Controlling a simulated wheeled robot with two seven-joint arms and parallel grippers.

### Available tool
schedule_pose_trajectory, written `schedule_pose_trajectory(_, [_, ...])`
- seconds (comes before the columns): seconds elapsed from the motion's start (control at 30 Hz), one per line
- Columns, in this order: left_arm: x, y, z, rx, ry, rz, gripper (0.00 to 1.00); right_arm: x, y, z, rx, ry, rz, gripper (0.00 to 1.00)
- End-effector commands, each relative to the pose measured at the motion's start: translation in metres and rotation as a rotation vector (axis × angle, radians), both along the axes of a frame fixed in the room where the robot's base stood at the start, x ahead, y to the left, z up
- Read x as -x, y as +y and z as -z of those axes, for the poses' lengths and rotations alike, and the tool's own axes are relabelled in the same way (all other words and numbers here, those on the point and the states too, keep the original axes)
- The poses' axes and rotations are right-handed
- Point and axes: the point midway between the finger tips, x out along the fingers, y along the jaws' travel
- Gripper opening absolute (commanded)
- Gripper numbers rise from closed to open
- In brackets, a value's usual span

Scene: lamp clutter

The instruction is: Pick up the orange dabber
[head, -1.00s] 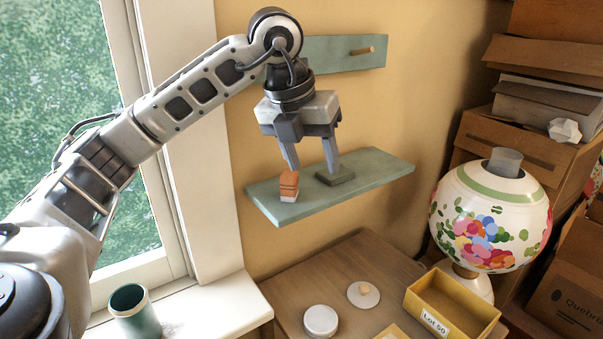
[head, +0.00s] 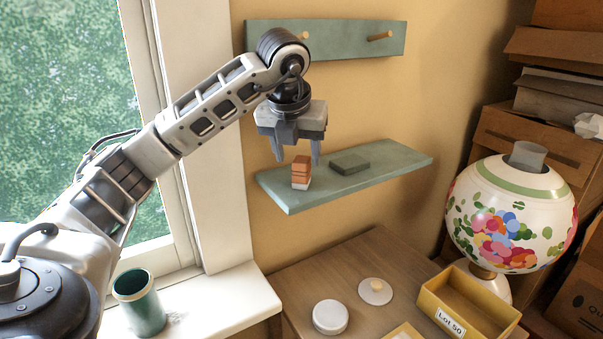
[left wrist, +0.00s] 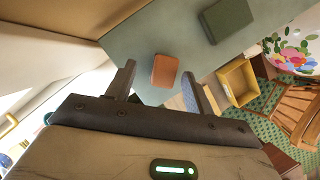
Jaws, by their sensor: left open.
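The orange dabber (head: 301,168) stands upright on the green shelf (head: 385,166), near its left end. It has a stacked orange body and a pale base. My left gripper (head: 297,160) is open and empty at the dabber, fingers pointing down. In the head view one fingertip is left of the dabber's top and the other just right of it. In the left wrist view the orange dabber (left wrist: 165,71) shows between the two fingers of my left gripper (left wrist: 160,84), with gaps at both sides. Its depth between them is hard to tell. My right gripper is not in view.
A dark green block (head: 350,162) lies on the shelf right of the dabber. A pegged rail (head: 345,40) is on the wall above. Below are a wooden table (head: 350,255), a yellow box (head: 468,308), a floral lamp (head: 510,215) and a green cup (head: 139,300).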

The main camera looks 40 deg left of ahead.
Motion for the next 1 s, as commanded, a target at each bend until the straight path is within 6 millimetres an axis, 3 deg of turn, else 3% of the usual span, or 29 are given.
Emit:
schedule_pose_trajectory(0.23, [-0.015,0.002,0.034,0.001,0.006,0.000,0.53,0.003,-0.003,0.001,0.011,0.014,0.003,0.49])
schedule_pose_trajectory(0.57, [-0.018,0.003,0.041,0.000,0.001,0.001,0.53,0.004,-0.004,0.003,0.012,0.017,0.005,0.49])
schedule_pose_trajectory(0.7, [-0.018,0.003,0.040,0.000,0.001,0.001,0.14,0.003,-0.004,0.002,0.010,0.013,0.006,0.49])
schedule_pose_trajectory(0.77, [-0.018,0.003,0.040,0.000,0.001,0.001,0.01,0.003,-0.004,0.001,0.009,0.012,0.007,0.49])
schedule_pose_trajectory(1.0, [-0.018,0.003,0.040,0.001,0.001,0.001,0.01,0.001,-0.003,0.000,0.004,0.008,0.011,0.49])
